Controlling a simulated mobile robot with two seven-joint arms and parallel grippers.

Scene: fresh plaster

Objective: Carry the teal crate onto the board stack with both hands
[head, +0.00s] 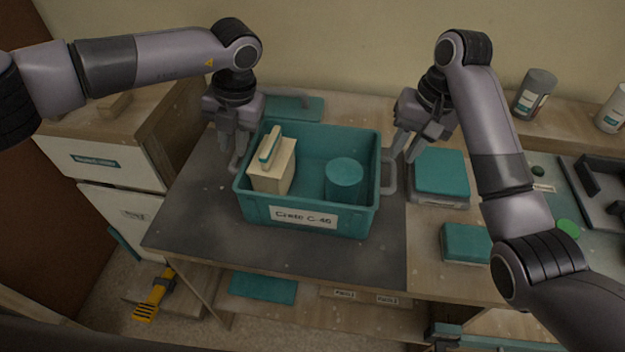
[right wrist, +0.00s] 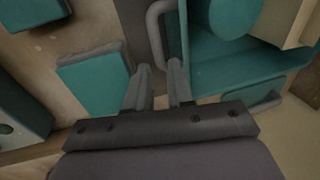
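The teal crate (head: 305,216), labelled "Crate C-46", sits upright on a dark grey mat. It holds a cream box (head: 271,178) with a teal-and-cream piece on top and a teal cylinder (head: 345,180). My left gripper (head: 236,158) is at the left handle, fingers apparently apart; whether they straddle the handle is unclear. My right gripper (head: 402,155) is open beside the right handle (head: 389,176). In the right wrist view its fingers (right wrist: 160,70) are apart, with the handle (right wrist: 154,32) near the gap between their tips. A teal-topped stack (head: 440,172), possibly the board stack, lies right of the crate.
The grey mat (head: 190,220) has bare room left of and in front of the crate. A smaller teal block (head: 465,243) lies at front right. A grey can (head: 535,93) and a white can (head: 611,110) stand at back right. A teal board (head: 290,107) lies behind the crate.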

